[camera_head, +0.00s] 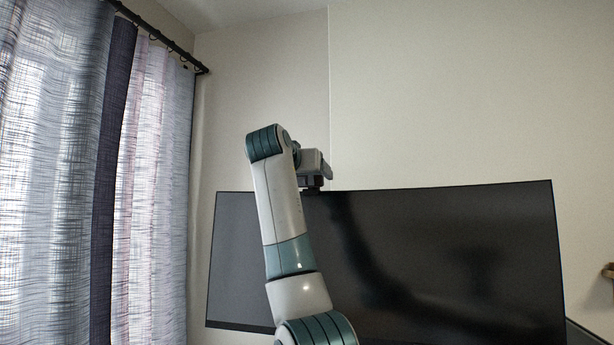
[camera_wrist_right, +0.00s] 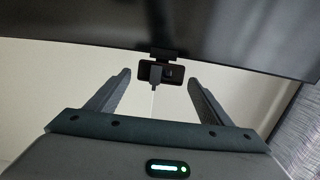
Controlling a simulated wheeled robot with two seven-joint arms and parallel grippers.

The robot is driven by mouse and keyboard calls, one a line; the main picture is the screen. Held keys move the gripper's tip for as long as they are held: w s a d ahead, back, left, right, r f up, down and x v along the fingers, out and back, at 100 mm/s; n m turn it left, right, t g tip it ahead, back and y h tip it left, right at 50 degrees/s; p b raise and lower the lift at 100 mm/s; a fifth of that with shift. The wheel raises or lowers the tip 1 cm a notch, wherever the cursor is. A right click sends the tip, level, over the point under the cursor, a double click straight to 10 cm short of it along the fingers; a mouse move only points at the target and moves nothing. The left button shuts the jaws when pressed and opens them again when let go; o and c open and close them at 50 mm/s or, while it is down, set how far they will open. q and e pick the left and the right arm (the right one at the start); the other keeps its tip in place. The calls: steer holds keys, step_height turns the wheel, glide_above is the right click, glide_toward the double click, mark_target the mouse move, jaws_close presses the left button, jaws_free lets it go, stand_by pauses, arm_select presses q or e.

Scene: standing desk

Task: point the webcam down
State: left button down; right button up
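The webcam (camera_wrist_right: 176,70) is a small dark block clipped on the edge of the monitor (camera_wrist_right: 225,35), with a stub and a thin cable showing at its rear. My right gripper (camera_wrist_right: 159,79) is open, its two fingers spread to either side of the webcam. A gap shows on both sides, and I cannot tell how far the fingertips reach along it. In the head view my right gripper (camera_head: 314,173) is at the monitor's top edge, partly hidden behind my arm. There I cannot clearly separate the webcam from the gripper. My left gripper is out of view.
The wide dark monitor (camera_head: 470,255) fills the lower right of the head view. A curtain (camera_head: 155,150) hangs on the left from a dark rod. The wall (camera_head: 460,90) above the monitor is bare. A small brown object (camera_head: 608,271) shows at the right edge.

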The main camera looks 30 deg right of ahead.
steer(key=b+v, duration=0.8)
steer(key=v, duration=0.9)
steer(key=shift+s, duration=0.2)
steer(key=shift+a+f, duration=0.1)
steer(key=shift+a, duration=0.1)
